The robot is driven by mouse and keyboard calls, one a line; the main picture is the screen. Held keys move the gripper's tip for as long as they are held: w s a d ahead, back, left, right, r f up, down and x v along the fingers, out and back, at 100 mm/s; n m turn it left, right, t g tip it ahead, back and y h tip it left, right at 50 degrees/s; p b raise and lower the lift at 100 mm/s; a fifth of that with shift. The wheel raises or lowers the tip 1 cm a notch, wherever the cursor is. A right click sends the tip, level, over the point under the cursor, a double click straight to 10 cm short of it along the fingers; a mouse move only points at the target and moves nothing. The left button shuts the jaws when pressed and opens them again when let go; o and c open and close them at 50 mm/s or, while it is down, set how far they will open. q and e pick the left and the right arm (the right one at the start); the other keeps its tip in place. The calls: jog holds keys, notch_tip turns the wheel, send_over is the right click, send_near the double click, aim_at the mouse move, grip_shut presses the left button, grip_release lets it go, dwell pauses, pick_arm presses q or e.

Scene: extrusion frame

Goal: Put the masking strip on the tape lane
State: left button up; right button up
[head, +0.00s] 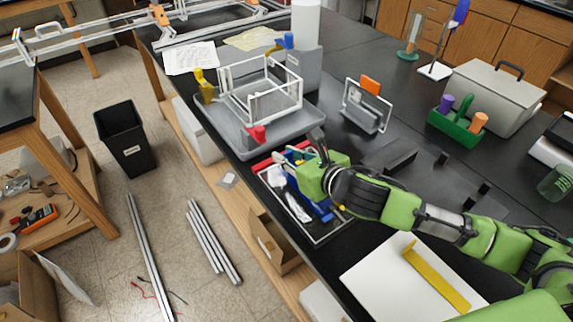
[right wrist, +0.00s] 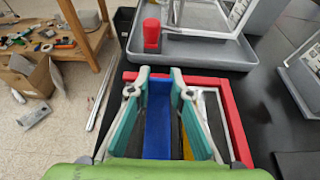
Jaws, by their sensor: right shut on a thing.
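My right gripper (head: 306,158) is over the red-edged tray (head: 264,164). In the right wrist view its two teal-padded fingers (right wrist: 160,80) stand on either side of a long blue piece (right wrist: 158,122) and are shut on it. This blue piece looks like the masking strip; its lower end is cut off by the gripper body. A yellow lane (head: 437,278) runs across a white panel (head: 375,280) at the front right and looks like the tape lane. The gripper is well behind and left of that panel. My left gripper is not in view.
A grey tray (head: 225,128) with a white wire frame (head: 262,92) and a red clamp (head: 256,135) stands just behind. A clear panel stand (head: 366,105) and a green caddy (head: 457,125) are farther right. The table's left edge is close to the red-edged tray.

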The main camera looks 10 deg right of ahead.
aim_at(286, 173)
jog(key=shift+w+f, duration=0.15)
jog(key=shift+f, duration=0.1)
jog(key=shift+w+a+f, duration=0.1)
jog(key=shift+w+f, duration=0.05)
jog(key=shift+f, duration=1.5)
jog(key=shift+f, duration=0.1)
jog(key=o, duration=0.9)
jog(key=shift+f, duration=0.1)
jog(key=b+v, duration=0.1)
jog(key=v, duration=1.1)
jog(key=shift+r, duration=0.25)
